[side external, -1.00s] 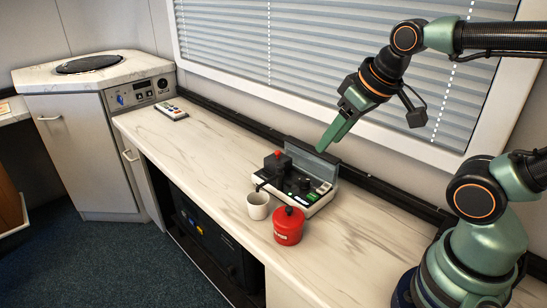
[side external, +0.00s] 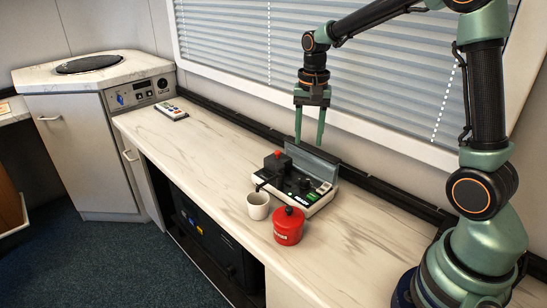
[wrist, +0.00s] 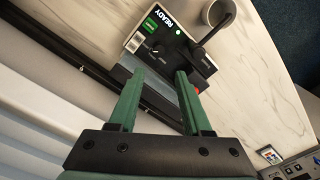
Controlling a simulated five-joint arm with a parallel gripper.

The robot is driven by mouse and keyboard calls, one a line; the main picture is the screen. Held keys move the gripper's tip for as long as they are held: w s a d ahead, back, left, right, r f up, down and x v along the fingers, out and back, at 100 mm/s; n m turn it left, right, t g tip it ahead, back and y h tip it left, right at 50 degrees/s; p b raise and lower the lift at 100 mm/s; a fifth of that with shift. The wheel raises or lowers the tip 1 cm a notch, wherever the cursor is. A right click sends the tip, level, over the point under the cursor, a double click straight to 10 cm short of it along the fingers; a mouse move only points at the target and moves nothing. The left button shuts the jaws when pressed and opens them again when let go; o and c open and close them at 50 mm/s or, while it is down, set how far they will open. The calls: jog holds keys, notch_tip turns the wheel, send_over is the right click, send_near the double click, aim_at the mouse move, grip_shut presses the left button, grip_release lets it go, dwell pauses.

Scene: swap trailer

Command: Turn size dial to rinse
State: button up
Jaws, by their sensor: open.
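The coffee-machine-like device (side external: 320,199) sits on the counter with its lid raised at the back. Its top carries a dark block with a red knob, and in the wrist view its panel (wrist: 135,42) shows a lit "READY" label. A small black dial (wrist: 157,50) sits beside that label; its lettering is too small to read. My gripper (side external: 309,145) is open and empty, pointing down above the back of the device, apart from it. In the wrist view my gripper's fingers (wrist: 160,73) lie just short of the dial, on the lid side.
A white cup (side external: 258,206) and a red canister (side external: 288,226) stand in front of the device. A black lever (wrist: 214,30) rises from the device near the dial. A remote-like item (side external: 171,112) lies far left. The counter between is clear.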

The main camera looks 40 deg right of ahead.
aim_at(305, 179)
jog(key=f, duration=1.2)
jog(key=shift+w+d+f, duration=0.15)
jog(key=shift+d+f, duration=0.05)
jog(key=shift+f, duration=0.2)
grip_shut()
